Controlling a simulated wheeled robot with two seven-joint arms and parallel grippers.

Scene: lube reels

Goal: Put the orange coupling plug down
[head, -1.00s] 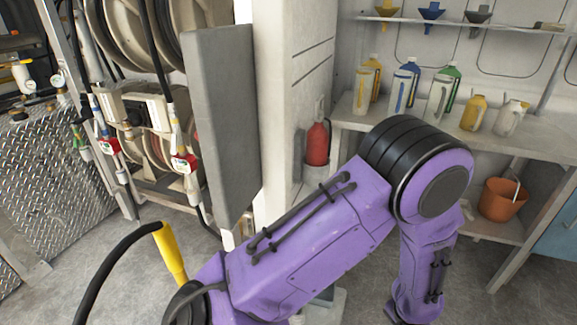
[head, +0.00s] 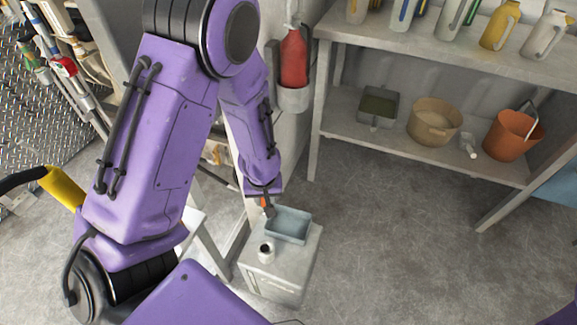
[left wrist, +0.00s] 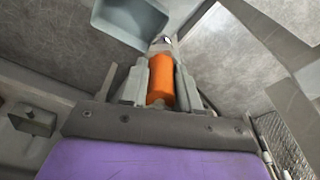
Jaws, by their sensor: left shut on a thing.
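The orange coupling plug (left wrist: 161,80) is an orange cylinder with a metal tip, between the two fingers of my left gripper (left wrist: 160,85) in the left wrist view. The gripper is shut on it. In the head view my left gripper (head: 268,207) is small, at the end of the purple arm, just left of a grey-blue tray. Only a bit of the plug's orange (head: 263,202) shows there. I cannot tell whether the plug touches anything. My right gripper is not in view.
The grey-blue tray (head: 288,226) sits on a pale cabinet (head: 275,276), with a small round cup (head: 266,250) in front of it. A shelf (head: 400,144) with tubs and an orange bucket (head: 513,134) stands behind right. A red bottle (head: 294,58) hangs on the post. Floor at right is clear.

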